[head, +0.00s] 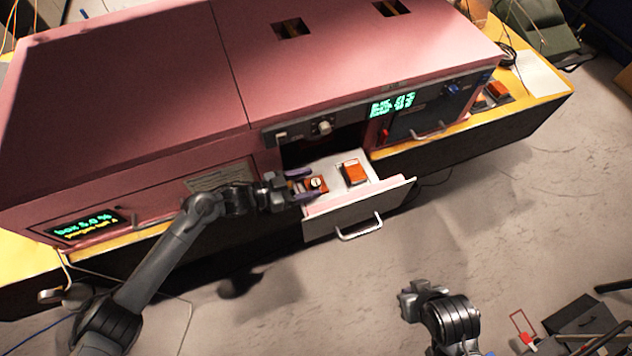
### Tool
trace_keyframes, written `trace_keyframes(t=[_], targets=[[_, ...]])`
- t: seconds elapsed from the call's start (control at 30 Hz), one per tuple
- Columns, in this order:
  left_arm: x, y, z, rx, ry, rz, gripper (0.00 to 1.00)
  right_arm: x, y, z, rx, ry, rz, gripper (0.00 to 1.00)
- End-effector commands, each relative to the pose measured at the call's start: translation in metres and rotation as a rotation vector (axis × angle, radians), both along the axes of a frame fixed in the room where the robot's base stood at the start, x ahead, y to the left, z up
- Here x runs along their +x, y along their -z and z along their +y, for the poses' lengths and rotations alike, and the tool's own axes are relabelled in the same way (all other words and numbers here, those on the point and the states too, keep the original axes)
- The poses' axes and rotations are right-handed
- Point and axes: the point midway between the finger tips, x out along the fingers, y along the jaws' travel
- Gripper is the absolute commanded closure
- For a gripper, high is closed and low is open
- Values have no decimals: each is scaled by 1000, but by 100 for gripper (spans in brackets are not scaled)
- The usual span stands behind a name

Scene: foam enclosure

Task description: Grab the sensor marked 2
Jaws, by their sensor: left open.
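An open white drawer (334,166) juts from the pink enclosure and holds two orange sensors. The left sensor (317,184) has a pale round top; the right sensor (354,173) lies apart from it. I cannot read a number on either one. My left gripper (306,186) is open, its purple fingers reaching into the drawer on either side of the left sensor. Whether they touch it I cannot tell. My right gripper (408,300) is low over the floor, away from the drawer, and its fingers are not clear.
The pink enclosure (130,90) fills the back, on a yellow-edged bench. Another orange device (498,90) lies at the bench's right. The drawer's metal handle (359,228) sticks out in front.

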Motion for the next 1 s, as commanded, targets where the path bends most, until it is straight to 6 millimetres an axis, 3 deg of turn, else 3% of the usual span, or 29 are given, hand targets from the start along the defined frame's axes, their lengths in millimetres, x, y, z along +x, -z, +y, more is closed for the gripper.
trace_keyframes(t=[0.13,0.4,0.8,1.0], targets=[[4,3,-11,1,-1,0,37,0,0,0,-1,-1,1,100],[4,3,-12,1,-1,-1,37,0,0,0,0,0,1,100],[4,3,-12,1,0,0,98,0,0,2,7,5,2,100],[4,3,-12,0,0,0,98,0,0,2,8,6,2,100]])
